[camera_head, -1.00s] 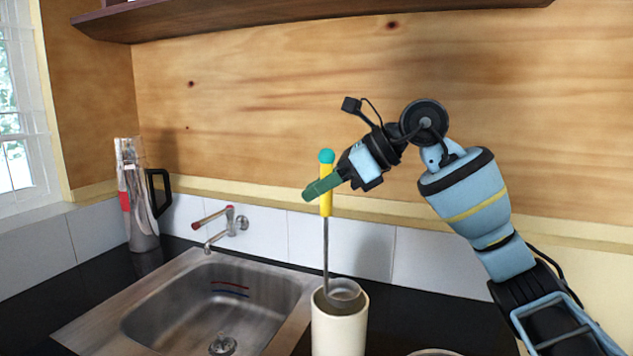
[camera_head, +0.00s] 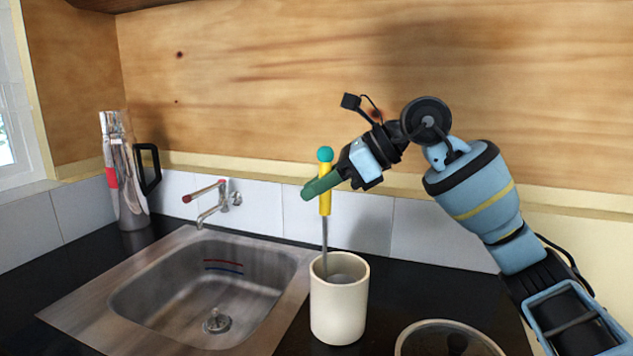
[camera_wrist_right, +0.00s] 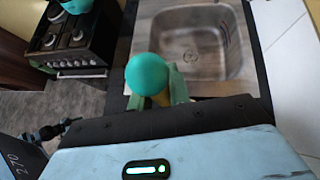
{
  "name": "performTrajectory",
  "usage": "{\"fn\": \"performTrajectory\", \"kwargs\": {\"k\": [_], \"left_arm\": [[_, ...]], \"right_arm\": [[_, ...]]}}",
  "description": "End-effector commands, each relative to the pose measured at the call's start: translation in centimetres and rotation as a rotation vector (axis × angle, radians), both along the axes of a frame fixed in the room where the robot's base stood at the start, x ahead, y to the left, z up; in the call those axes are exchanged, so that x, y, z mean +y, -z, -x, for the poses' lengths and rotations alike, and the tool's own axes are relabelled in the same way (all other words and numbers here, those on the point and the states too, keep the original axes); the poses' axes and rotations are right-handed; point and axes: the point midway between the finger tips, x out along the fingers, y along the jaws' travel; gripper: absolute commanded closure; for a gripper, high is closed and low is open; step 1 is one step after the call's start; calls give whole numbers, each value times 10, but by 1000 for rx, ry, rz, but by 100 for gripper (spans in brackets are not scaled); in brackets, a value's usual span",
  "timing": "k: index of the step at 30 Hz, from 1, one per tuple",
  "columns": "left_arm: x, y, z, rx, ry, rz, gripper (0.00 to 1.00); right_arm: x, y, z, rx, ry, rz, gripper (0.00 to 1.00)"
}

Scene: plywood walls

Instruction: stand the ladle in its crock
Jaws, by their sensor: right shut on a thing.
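The ladle has a yellow handle (camera_head: 325,200) with a teal ball on top and a thin metal shaft. It is upright, and its lower end with the bowl is inside the cream crock (camera_head: 338,312), partly hidden by the rim. I cannot tell whether the bowl touches the crock's bottom. The crock stands on the black counter right of the sink. My right gripper (camera_head: 322,187) is shut on the yellow handle just below the ball. In the right wrist view the teal ball (camera_wrist_right: 147,74) shows between the green fingers. My left gripper is not in view.
A steel sink (camera_head: 200,285) with a tap (camera_head: 212,205) lies left of the crock. A shiny flask (camera_head: 125,180) with a black handle stands at the back left. A round-rimmed thing (camera_head: 445,340) sits right of the crock. The right wrist view shows a stove (camera_wrist_right: 72,45).

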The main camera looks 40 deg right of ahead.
Motion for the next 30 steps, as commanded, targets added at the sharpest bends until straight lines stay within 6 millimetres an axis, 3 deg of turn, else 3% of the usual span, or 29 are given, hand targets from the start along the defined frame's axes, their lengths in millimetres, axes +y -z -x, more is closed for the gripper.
{"fn": "performTrajectory", "kwargs": {"k": [13, 14, 19, 30], "left_arm": [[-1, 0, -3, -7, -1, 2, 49], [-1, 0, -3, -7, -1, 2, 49], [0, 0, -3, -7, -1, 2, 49], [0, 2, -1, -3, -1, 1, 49]], "right_arm": [[0, 3, 0, -2, 0, 0, 100], [0, 3, 0, -2, 0, 0, 79], [0, 3, 0, -1, -1, 0, 57], [-3, 0, 4, -1, 2, 1, 56]]}}
